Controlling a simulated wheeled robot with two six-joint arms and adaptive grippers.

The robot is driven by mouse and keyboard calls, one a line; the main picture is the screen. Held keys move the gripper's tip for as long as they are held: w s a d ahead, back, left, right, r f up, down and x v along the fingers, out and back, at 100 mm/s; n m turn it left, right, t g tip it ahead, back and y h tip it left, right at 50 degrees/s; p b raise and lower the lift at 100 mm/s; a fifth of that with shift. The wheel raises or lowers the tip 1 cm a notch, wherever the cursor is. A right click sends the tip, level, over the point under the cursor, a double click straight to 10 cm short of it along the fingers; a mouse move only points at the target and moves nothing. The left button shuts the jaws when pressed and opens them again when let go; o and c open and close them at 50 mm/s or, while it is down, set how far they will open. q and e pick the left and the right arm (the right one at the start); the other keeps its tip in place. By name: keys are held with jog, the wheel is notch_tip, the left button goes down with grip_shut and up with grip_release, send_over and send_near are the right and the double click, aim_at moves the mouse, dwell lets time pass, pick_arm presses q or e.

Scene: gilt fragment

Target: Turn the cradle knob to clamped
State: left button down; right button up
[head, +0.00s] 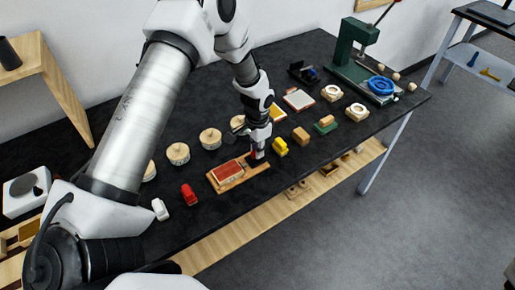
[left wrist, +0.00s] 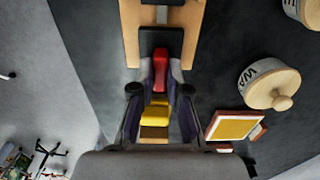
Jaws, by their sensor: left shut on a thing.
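The wooden cradle (head: 238,182) lies on the dark bench with a red block (head: 228,171) on it; part of its board (left wrist: 130,30) shows at the top of the left wrist view. A black block (left wrist: 160,40) sits at the cradle's end. The red knob (left wrist: 159,72) stands at that block, between my left fingertips. My left gripper (head: 257,157) points down there and is shut on the knob; it also shows in the left wrist view (left wrist: 159,80). The fingers partly hide the knob, and I cannot read its setting. My right gripper is not in view.
A yellow toy (head: 280,147) stands close beside my left gripper. A red toy (head: 189,194) and a white one (head: 160,209) stand near the front edge. Round lidded tins (head: 178,154) line up behind the cradle. A green press (head: 352,60) stands at the far end.

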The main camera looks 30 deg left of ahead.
pick_arm(q)
jog(key=shift+s+f, duration=0.2)
jog(key=shift+s, duration=0.1)
jog(key=c, duration=1.3)
grip_release()
jog(key=shift+o, duration=0.7)
jog(key=shift+w, duration=0.15)
jog(key=shift+r, duration=0.1)
jog(key=shift+r, duration=0.1)
jog(key=shift+w+r, duration=0.1)
jog(key=shift+r, duration=0.25)
notch_tip(320, 180, up, 11)
